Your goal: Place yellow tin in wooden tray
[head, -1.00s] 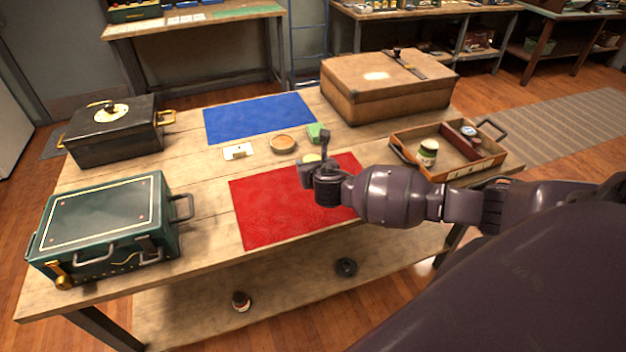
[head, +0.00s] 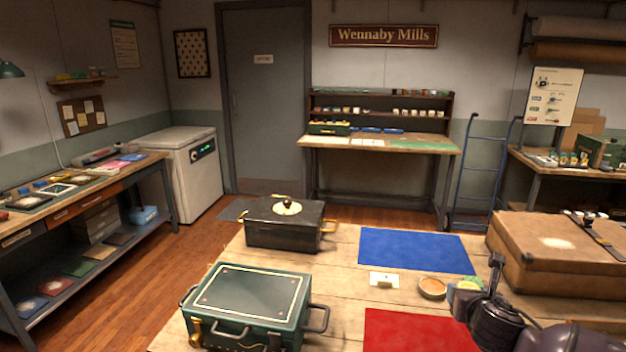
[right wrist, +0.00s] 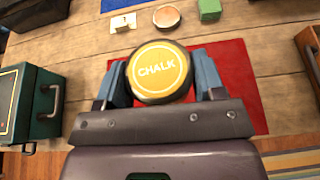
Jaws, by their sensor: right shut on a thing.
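The yellow tin (right wrist: 160,72), a round tin with a yellow lid reading CHALK and a dark rim, is held between the blue-grey fingers of my right gripper (right wrist: 160,80) in the right wrist view. The gripper is shut on it, above the red mat. In the head view my right gripper (head: 480,288) is at the lower right, and the tin is hard to make out there. My left gripper is out of view.
A small green block (right wrist: 209,10) is near the dish.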

